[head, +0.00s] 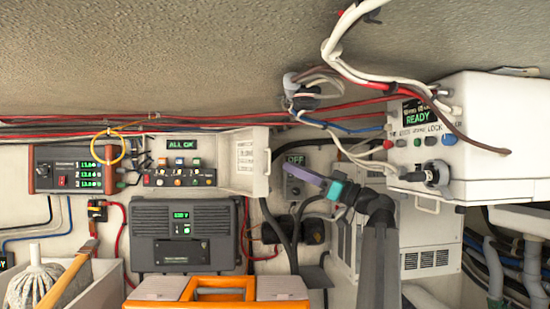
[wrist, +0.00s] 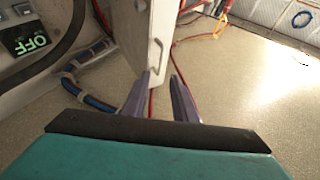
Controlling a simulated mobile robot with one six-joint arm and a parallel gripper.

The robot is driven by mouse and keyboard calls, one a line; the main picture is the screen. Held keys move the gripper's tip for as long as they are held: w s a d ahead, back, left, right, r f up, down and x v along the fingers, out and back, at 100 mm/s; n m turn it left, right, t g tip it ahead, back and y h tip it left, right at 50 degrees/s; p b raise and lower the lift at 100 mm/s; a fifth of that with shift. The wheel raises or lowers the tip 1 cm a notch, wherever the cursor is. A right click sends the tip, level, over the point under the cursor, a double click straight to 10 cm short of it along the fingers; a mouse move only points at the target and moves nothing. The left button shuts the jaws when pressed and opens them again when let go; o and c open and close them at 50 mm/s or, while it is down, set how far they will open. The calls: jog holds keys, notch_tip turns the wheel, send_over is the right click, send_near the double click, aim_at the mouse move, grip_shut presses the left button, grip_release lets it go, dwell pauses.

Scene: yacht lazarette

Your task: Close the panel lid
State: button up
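The panel lid (head: 250,158) is white with printed lines on its inner face. It stands open at the right side of a wall panel (head: 180,178) with switches, coloured buttons and a green "ALL OK" display. The lid and its bar handle (wrist: 157,52) show at top middle in the wrist view. My gripper (head: 288,168) has purple fingers and a teal body; it is to the right of the lid, pointing left. In the wrist view my gripper (wrist: 161,75) has its fingertips apart with nothing held between them, close to the lid's lower part. Contact with the lid cannot be told.
A small box with an "OFF" display (head: 295,160) is behind my gripper. A white cabinet reading "READY" (head: 470,140) hangs at right with loose cables above. A dark charger unit (head: 183,235) and an orange toolbox (head: 215,290) are below. Red cables run along the wall.

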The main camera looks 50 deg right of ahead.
jog(key=p+x, duration=0.2)
jog(key=x, duration=0.4)
jog(key=shift+r, duration=0.1)
grip_shut()
dwell(1.3)
